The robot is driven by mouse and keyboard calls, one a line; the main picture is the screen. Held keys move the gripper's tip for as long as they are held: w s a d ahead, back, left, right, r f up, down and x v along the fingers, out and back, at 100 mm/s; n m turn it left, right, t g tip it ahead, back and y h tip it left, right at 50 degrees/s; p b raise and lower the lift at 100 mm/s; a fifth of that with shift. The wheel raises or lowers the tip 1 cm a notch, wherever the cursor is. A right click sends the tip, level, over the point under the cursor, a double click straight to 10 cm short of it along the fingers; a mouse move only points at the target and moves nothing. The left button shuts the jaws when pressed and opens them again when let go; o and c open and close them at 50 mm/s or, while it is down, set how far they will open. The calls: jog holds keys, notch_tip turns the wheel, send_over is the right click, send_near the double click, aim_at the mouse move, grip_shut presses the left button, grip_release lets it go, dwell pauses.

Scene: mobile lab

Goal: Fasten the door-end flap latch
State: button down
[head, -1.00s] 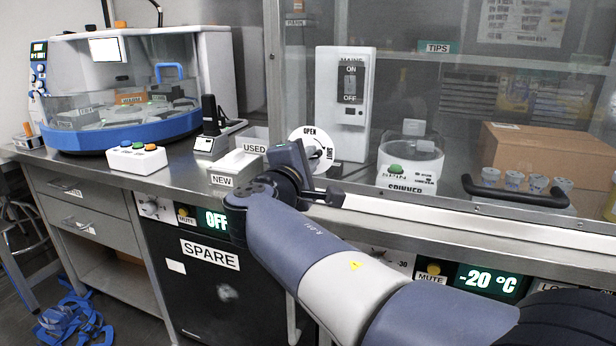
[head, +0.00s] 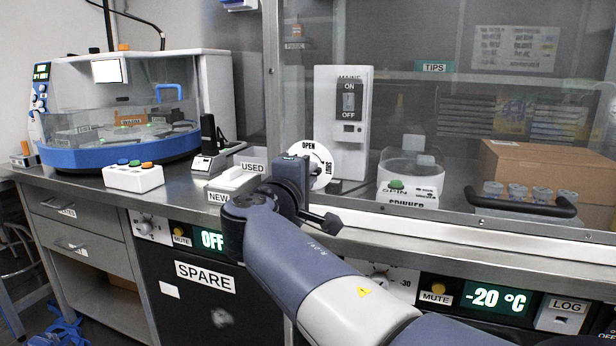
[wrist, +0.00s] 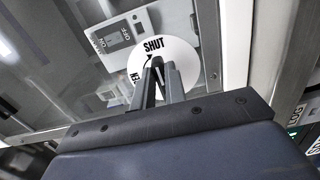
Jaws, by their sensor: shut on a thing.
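The latch shows as a round white dial (head: 322,172) marked OPEN and SHUT, at the lower left of the clear panel in the head view. It also shows in the wrist view (wrist: 185,65), with SHUT at the top and part of OPEN at the left. My gripper (wrist: 160,68) is at the dial's middle, its fingers close together and shut on the latch knob. The fingers hide most of the knob, so its exact angle is hard to tell. In the head view my wrist covers the dial's lower left part.
Behind the panel stand a white ON/OFF switch box (head: 340,125), a spinner (head: 408,180) and a cardboard box (head: 545,175). A black bar handle (head: 520,205) sits on the panel at right. White USED and NEW trays (head: 236,182) stand close left of my wrist.

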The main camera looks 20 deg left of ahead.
jog(key=c, duration=1.4)
grip_release()
jog(key=shift+c, duration=0.2)
jog(key=s+p, duration=0.2)
jog(key=s, duration=0.8)
jog(key=shift+s+a, duration=0.4)
jog(key=shift+a, duration=0.05)
jog(key=w+b, duration=0.1)
jog(key=w, duration=1)
jog(key=shift+d+b, duration=0.4)
jog(key=shift+d, duration=0.05)
jog(key=shift+s, duration=0.2)
